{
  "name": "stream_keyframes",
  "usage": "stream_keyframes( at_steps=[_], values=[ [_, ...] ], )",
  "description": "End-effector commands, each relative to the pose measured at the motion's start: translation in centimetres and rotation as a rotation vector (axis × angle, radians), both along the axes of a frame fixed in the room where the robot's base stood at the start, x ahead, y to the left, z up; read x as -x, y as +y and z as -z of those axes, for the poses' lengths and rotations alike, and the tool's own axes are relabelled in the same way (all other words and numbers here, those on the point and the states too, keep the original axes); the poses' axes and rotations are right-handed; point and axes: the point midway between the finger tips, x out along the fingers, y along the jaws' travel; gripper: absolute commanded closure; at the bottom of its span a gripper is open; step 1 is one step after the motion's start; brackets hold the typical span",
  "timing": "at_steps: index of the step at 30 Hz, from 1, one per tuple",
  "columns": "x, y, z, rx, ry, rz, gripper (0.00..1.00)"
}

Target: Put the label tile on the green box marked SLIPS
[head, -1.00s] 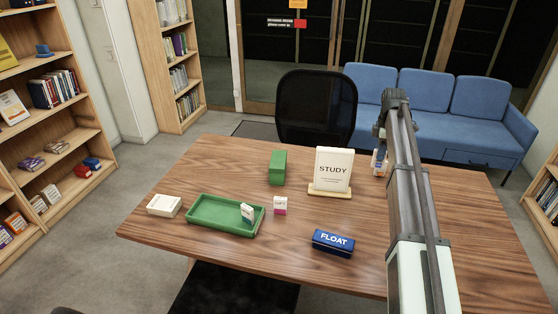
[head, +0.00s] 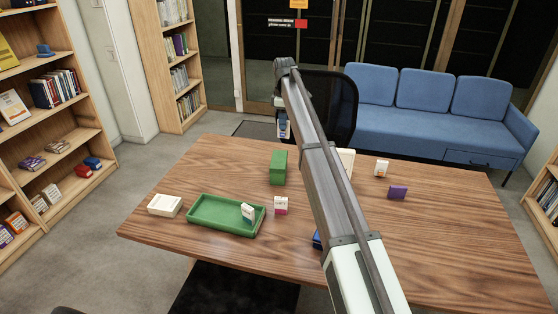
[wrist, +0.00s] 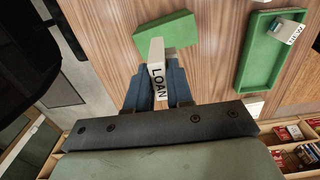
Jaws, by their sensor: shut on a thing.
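My gripper (head: 283,132) is above the far side of the table, beyond the green box (head: 278,168). In the wrist view my gripper (wrist: 160,84) is shut on a pale tile (wrist: 156,58) with the word LOAN on its side. The green box also shows in the wrist view (wrist: 172,32), just past the tile's far end; I cannot tell whether they touch there. No word SLIPS can be read on the box in either view.
A green tray (head: 205,226) holds a small white-and-green box (head: 248,211). Near it are a white box (head: 164,205) and a pink-and-white box (head: 281,206). An orange-and-white box (head: 381,168) and a purple block (head: 397,192) stand right. My arm hides most of the sign.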

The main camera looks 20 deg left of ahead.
Motion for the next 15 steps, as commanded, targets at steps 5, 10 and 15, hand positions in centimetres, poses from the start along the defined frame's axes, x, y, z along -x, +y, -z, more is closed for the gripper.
stream_keyframes(
  at_steps=[5, 10, 15],
  values=[
    [0.2, 1.5, 0.1, 0.000, 0.001, 0.002, 1.00],
    [0.4, 1.6, 2.1, 0.001, 0.002, 0.002, 1.00],
    [0.4, 1.5, 4.9, 0.001, 0.002, 0.002, 1.00]
  ],
)
